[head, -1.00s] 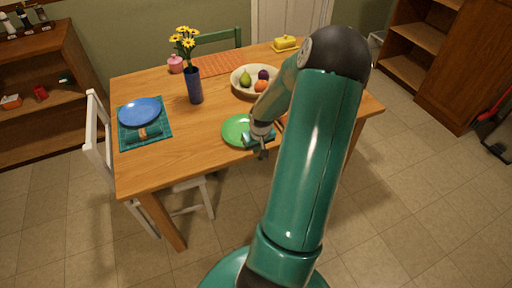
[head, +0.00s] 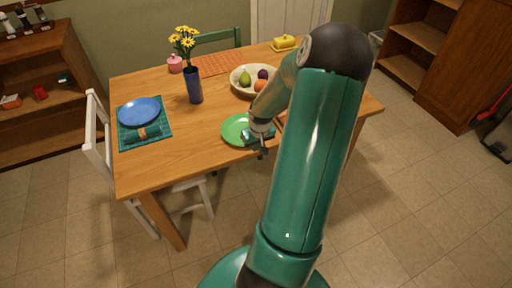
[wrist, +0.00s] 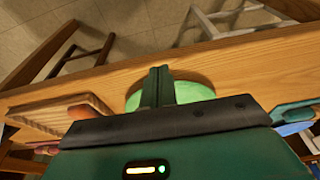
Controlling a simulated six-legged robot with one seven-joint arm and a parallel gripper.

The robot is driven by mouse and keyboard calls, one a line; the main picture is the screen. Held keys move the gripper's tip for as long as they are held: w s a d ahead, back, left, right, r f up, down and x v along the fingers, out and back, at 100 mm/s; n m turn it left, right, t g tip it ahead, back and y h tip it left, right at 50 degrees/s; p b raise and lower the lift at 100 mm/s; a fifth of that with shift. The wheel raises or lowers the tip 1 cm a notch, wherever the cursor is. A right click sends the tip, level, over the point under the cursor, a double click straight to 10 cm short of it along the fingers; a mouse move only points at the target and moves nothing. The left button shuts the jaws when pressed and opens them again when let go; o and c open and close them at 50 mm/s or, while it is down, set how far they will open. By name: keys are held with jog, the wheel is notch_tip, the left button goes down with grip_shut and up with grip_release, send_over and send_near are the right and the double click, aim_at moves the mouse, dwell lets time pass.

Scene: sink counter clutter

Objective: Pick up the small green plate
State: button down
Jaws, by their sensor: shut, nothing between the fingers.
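The small green plate (head: 233,129) lies on the wooden table near its front edge. My gripper (head: 263,152) is at the plate's right front side, and my wrist hides part of the plate. In the wrist view, the plate (wrist: 193,92) shows behind and to the right of my fingers (wrist: 157,72). The two fingers are together with nothing between them. The plate is not held. I cannot tell whether the fingertips touch its rim.
A cream bowl (head: 240,85) of fruit stands behind the plate. A blue vase (head: 194,88) with yellow flowers and a blue plate (head: 139,111) on a teal mat (head: 163,135) are to the left. The table (head: 170,172) is clear at front left.

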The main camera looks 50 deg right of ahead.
jog(key=shift+w+r, duration=0.1)
jog(key=shift+r, duration=0.15)
jog(key=shift+r, duration=0.1)
